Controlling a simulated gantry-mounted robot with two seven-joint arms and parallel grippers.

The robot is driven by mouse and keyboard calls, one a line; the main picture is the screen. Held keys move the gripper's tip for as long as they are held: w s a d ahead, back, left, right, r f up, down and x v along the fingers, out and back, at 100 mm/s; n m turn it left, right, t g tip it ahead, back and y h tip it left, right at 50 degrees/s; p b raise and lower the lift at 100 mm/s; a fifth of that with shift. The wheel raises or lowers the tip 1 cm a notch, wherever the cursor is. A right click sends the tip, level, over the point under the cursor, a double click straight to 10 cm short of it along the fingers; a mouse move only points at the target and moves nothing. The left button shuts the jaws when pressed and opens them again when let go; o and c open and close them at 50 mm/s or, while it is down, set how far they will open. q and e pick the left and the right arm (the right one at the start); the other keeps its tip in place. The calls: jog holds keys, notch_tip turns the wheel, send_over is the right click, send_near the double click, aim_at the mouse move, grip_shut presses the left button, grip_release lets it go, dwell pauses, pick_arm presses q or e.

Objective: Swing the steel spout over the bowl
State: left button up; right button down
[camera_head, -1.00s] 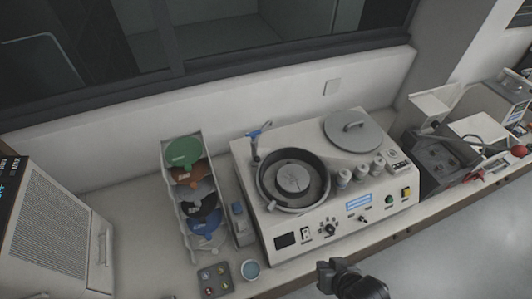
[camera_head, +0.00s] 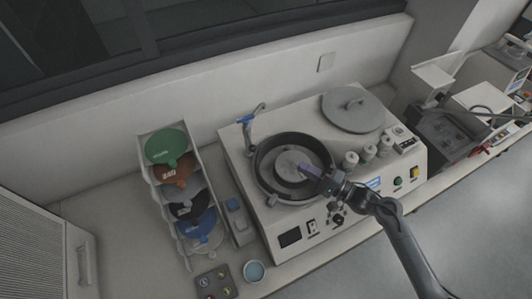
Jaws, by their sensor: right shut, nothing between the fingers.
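The machine (camera_head: 258,226) has a round dark bowl (camera_head: 261,181) with a grey disc (camera_head: 285,163) in its middle. The steel spout (camera_head: 257,110), with a blue part (camera_head: 246,120), stands at the bowl's back left. Its end points up and back, away from the bowl. My right gripper (camera_head: 306,170) is shut and empty over the bowl's right side, to the right of the spout and apart from it. It hides part of the bowl's right rim. I cannot tell its height above the bowl. My left gripper is not in view.
A rack of coloured discs (camera_head: 168,147) stands left. A small cup (camera_head: 254,271) sits at the front. The wall is close behind.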

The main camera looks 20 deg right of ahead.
jog(key=shift+w+a+r, duration=0.2)
jog(key=shift+w+r, duration=0.35)
jog(key=shift+w, duration=0.05)
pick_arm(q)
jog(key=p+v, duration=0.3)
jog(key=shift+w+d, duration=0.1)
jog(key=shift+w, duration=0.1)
pick_arm(e)
jog(key=s+a+x, duration=0.1)
jog(key=a+x, duration=0.1)
jog(key=x, duration=1)
jog(key=shift+s+r, duration=0.3)
jog(key=shift+a, duration=0.15)
